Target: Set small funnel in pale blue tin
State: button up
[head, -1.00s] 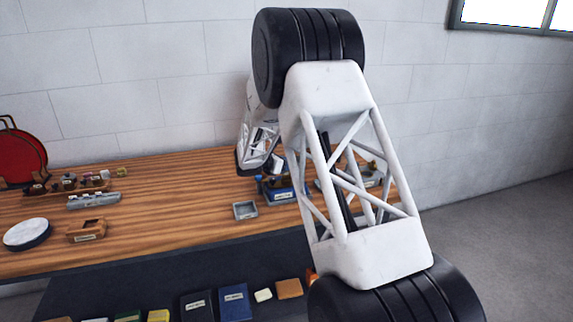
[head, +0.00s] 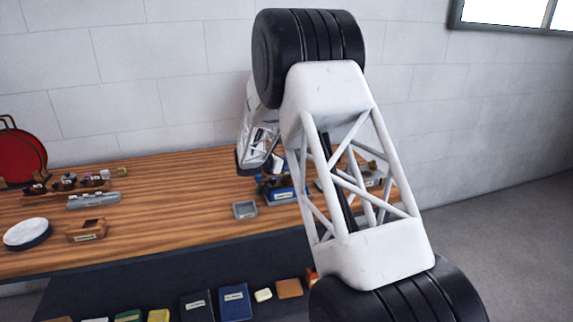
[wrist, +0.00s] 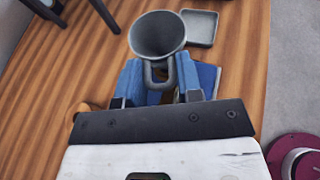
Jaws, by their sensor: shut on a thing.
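In the wrist view the small grey funnel (wrist: 158,36) has its wide mouth facing the camera. The blue fingers of my gripper (wrist: 162,82) are shut on its looped handle. The funnel hangs over the wooden bench, with a blue thing partly hidden below the fingers. A shallow, square, grey-blue tin (wrist: 200,27) lies just beyond the funnel, up and to the right. It also shows in the head view (head: 245,210); it looks more grey than pale blue, so I cannot be sure it is the named tin. My arm hides the funnel in the head view.
A blue labelled box (head: 283,194) stands right of the square tin, partly behind my arm. A white round dish (head: 27,233), a wooden box (head: 86,231) and a grey tray (head: 94,201) are at the left.

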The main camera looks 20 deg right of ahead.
aim_at(286, 174)
jog(key=shift+f, duration=1)
jog(key=shift+s+f, duration=0.2)
jog(key=shift+f, duration=0.55)
dwell(0.6)
jog(key=shift+s+f, duration=0.1)
jog(key=shift+f, duration=0.35)
jog(key=shift+a+f, duration=0.1)
jog(key=shift+f, duration=0.05)
jog(key=o, duration=1)
jog(key=shift+a, duration=0.15)
jog(key=shift+v, duration=0.8)
jog(key=shift+a+r, duration=0.2)
jog(key=shift+r, duration=0.35)
jog(key=shift+a+r, duration=0.25)
jog(key=shift+r, duration=0.3)
jog(key=shift+s+a+r, duration=0.2)
jog(key=shift+a+r, duration=0.3)
jog(key=shift+a, duration=0.05)
